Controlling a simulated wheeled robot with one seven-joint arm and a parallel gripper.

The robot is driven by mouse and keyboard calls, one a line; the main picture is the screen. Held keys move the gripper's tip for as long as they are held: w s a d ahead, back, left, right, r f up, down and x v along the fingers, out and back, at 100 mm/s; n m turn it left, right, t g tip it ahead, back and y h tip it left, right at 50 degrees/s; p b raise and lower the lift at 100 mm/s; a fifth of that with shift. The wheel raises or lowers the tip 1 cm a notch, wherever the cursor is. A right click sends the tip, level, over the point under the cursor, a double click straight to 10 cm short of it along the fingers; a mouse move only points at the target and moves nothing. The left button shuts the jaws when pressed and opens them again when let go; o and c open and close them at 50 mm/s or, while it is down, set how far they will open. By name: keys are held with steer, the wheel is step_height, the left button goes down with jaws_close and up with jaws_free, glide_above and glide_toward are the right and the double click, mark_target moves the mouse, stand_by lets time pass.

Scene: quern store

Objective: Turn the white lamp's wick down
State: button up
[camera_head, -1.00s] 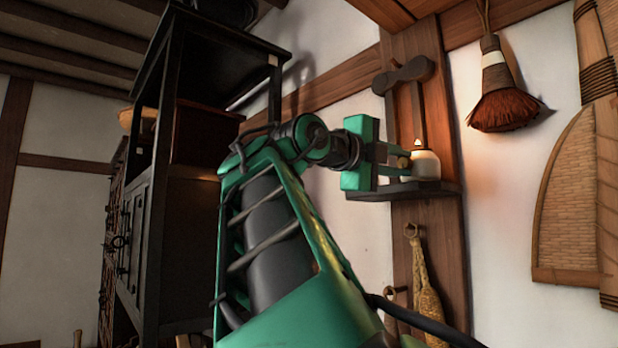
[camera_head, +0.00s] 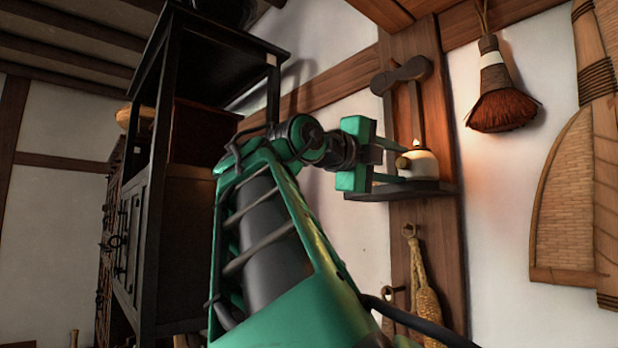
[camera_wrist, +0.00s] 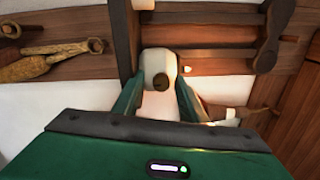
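The white lamp (camera_head: 424,164) stands upright on a small dark wall shelf (camera_head: 428,187), with a small flame (camera_head: 416,143) at its top. It also shows in the wrist view (camera_wrist: 158,63). Its round brass-coloured wick knob (camera_head: 402,162) faces my gripper and shows dark in the wrist view (camera_wrist: 161,84). My gripper (camera_head: 398,164) is open in front of the lamp. In the wrist view, its fingers (camera_wrist: 160,88) stand on either side of the knob with gaps, apparently not touching it.
A wooden post (camera_head: 430,230) backs the shelf. A dark wooden bracket-like piece (camera_head: 402,75) is above the lamp. A red-brown brush (camera_head: 502,100) hangs to the right and a woven hanging (camera_head: 427,300) below. A dark cabinet (camera_head: 185,220) stands left.

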steer(key=shift+d, duration=0.1)
steer(key=v, duration=1)
steer(key=shift+a, duration=0.4)
steer(key=shift+s, duration=0.1)
steer(key=w+d+n, duration=0.2)
steer(key=d+n, duration=0.1)
steer(key=n, duration=0.3)
steer(key=w+d+n, duration=0.2)
steer(key=d+n, duration=0.1)
steer(key=n, duration=0.3)
steer(key=w+d+n, duration=0.2)
steer(key=d+n, duration=0.1)
steer(key=n, duration=0.3)
steer(key=shift+w+d+r+g, duration=0.15)
steer(key=shift+r+g, duration=0.1)
steer(key=shift+g, duration=0.15)
